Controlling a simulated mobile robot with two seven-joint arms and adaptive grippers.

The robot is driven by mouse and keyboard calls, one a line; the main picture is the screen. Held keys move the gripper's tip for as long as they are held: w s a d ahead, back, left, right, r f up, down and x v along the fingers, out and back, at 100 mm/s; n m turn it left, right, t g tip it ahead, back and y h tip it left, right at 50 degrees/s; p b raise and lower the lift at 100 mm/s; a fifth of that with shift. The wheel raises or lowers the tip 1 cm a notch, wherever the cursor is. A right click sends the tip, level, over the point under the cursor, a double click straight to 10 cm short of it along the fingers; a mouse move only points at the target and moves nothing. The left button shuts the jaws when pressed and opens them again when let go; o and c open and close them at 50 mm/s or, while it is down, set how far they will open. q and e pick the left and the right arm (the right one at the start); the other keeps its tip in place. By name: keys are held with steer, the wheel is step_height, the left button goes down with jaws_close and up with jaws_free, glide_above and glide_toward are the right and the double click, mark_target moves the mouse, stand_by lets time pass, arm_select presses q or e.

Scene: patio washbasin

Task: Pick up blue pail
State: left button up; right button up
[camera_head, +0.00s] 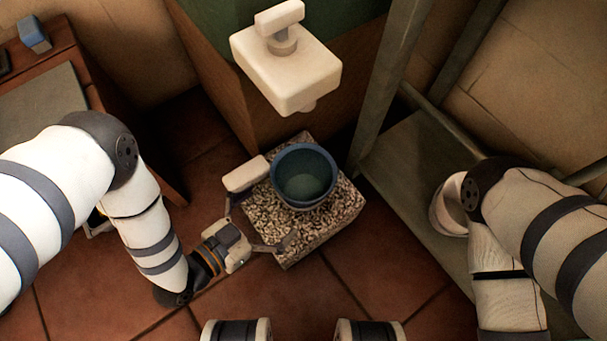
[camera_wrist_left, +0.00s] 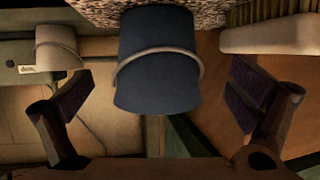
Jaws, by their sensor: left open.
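The blue pail (camera_head: 304,177) stands upright on a speckled stone block (camera_head: 336,222), open side up. In the left wrist view the blue pail (camera_wrist_left: 158,75) fills the middle, with a pale curved handle across its side. My left gripper (camera_head: 258,226) is open at the lower left of the pail, its fingers spread toward it. In the left wrist view the left gripper (camera_wrist_left: 160,98) has one finger on each side of the pail, with gaps visible. My right arm is at the right, but its gripper is not in view.
A pale blocky object (camera_head: 247,174) lies close to the left of the pail. A white fixture (camera_head: 287,72) overhangs behind it. A pale pot (camera_head: 449,207) stands on a low grey shelf (camera_head: 405,165) at right. Tiled floor (camera_head: 300,297) is clear in front.

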arm_select(q)
steer(key=b, duration=0.4)
glide_toward(318, 173)
steer(key=x, duration=0.5)
steer(key=shift+f, duration=0.2)
steer(key=c, duration=1.4)
steer(key=shift+r, duration=0.1)
steer(key=shift+c, duration=1.3)
arm_select(e)
steer(key=f, duration=0.1)
steer(key=s+f, duration=0.1)
steer(key=f, duration=0.1)
steer(key=shift+s+a+f+g, duration=0.15)
steer(key=shift+g, duration=0.25)
arm_select(q)
steer(key=shift+r, duration=0.1)
